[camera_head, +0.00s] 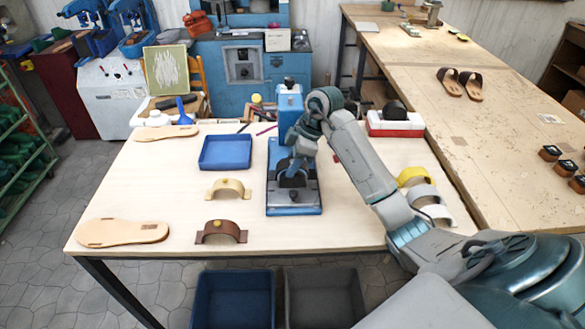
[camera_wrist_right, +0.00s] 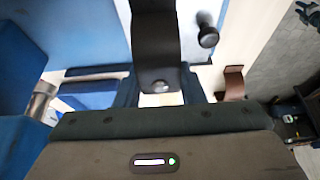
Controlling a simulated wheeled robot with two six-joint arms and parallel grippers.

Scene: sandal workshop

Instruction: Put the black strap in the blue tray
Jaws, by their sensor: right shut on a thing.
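The black strap (camera_head: 292,181) is a dark arch at the blue press in the middle of the table. It also shows in the right wrist view (camera_wrist_right: 154,38), with a round metal rivet near its lower end. My right gripper (camera_head: 293,166) comes down over the press and is shut on the black strap. The gripper hides part of the strap, and I cannot tell whether the strap touches the press base. The blue tray (camera_head: 225,139) is empty and lies on the table left of the press. My left gripper is not in view.
The blue press (camera_head: 294,208) stands close around my right gripper. A tan strap (camera_head: 228,184) and a brown strap (camera_head: 222,228) lie in front of the tray. Yellow, grey and white straps (camera_head: 424,192) lie right. Bare table separates tray and press.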

